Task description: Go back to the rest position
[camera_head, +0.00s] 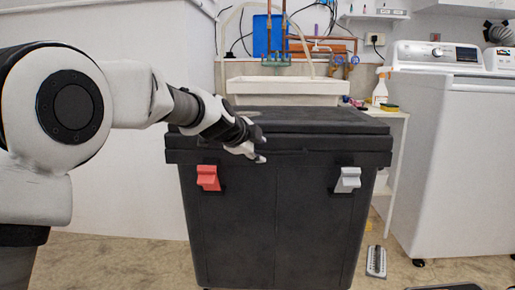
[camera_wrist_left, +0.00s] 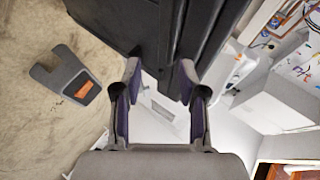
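My left gripper (camera_head: 258,153) reaches in from the left, in front of the lid edge of a large black box (camera_head: 285,225). In the left wrist view its two fingers are spread apart (camera_wrist_left: 159,85) with nothing held between them. The dark box (camera_wrist_left: 195,25) shows just beyond the fingertips; I cannot tell whether they touch it. The box lid (camera_head: 330,121) looks down. A red latch (camera_head: 208,178) is on the left of the box front and a grey latch (camera_head: 347,180) on the right. My right gripper is not seen.
A white washing machine (camera_head: 455,165) stands at the right. A white sink (camera_head: 285,87) is behind the box, under copper pipes. A spray bottle (camera_head: 380,92) and a yellow sponge (camera_head: 390,107) sit beside it.

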